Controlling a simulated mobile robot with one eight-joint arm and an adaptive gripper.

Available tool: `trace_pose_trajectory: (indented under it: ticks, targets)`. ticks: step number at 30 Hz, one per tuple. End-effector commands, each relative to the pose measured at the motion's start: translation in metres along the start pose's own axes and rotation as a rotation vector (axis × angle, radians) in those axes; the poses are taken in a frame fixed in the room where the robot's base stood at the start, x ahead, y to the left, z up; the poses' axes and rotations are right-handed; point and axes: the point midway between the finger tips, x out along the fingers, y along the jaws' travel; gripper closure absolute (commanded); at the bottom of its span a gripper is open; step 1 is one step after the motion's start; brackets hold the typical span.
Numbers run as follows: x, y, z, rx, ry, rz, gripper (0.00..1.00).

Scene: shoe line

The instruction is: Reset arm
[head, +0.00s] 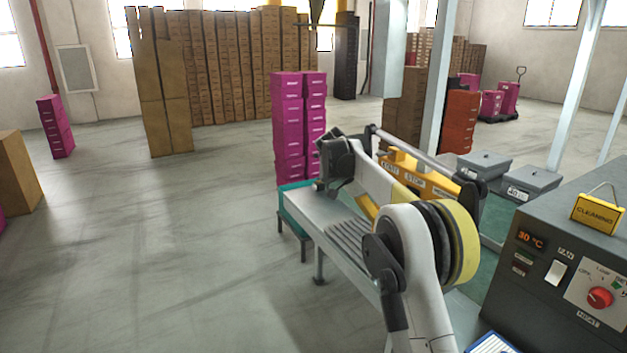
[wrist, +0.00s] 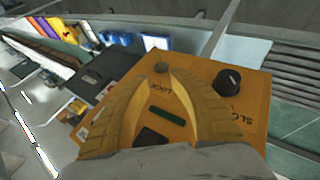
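My arm (head: 425,270) shows in the head view, bent over the line, with its wrist end beside the yellow START/STOP panel. My gripper (wrist: 165,68) shows in the wrist view as two yellow fingers with a gap between them. It is open and nothing is held between the fingers. In the head view I cannot make out the fingertips clearly. Beyond the fingers in the wrist view is an orange control box (wrist: 255,90) with a black knob (wrist: 226,82), a small toggle, a green part and LOCK lettering.
A dark machine (head: 545,265) with a red knob, a 30 °C display and a yellow CLEANING sign stands at right. Grey lidded bins (head: 530,183) sit behind it. Magenta boxes (head: 289,125) stand past the line's end. The floor at left is largely open.

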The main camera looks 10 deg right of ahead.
Motion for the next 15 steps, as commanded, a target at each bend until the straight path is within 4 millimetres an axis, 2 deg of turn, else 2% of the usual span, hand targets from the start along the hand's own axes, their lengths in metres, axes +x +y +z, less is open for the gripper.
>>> trace_pose_trajectory:
  ticks: [5,8,15]
  targets:
    - [-0.013,0.028,0.006,-0.106,0.011,-0.105,0.73]
    - [-0.020,0.053,0.019,-0.206,0.030,-0.211,0.73]
    - [-0.020,0.112,0.072,-0.433,0.116,-0.473,0.73]
